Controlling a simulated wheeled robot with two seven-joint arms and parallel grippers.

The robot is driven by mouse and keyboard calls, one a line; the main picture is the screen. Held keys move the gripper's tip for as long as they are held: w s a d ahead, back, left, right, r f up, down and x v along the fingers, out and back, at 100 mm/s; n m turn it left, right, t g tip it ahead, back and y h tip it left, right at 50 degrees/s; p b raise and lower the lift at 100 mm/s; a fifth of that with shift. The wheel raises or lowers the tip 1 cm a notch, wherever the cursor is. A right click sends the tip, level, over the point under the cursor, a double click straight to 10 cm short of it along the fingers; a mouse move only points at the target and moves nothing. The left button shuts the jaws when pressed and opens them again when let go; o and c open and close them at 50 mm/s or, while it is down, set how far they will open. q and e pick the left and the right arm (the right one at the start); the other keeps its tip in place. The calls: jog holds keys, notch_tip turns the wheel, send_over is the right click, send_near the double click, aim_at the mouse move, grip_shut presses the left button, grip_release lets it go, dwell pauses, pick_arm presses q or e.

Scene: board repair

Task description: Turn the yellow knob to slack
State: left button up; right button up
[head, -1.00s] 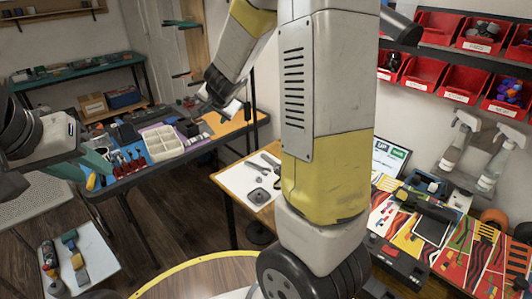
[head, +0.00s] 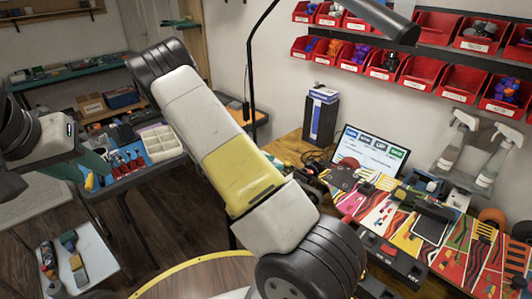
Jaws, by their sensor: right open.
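I cannot make out a yellow knob in the head view; the yellow band across the middle is on my own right arm. My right arm crosses the middle and hides the bench's left part. Dark parts that look like my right gripper (head: 312,180) show just past the arm, by the mat's left end; the jaws are open, and what lies between them is hidden. My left gripper (head: 92,164) is at the far left, its fingers unclear.
A lit screen (head: 372,150) and a tall dark box (head: 320,117) stand at the back of the bench. Red bins (head: 467,82) hang above; spray bottles (head: 458,140) stand at right. A tool table is at left, and a low white table (head: 90,262) at lower left.

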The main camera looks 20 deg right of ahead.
aim_at(285, 163)
jog(key=x, duration=0.5)
jog(key=shift+w, duration=0.15)
grip_shut()
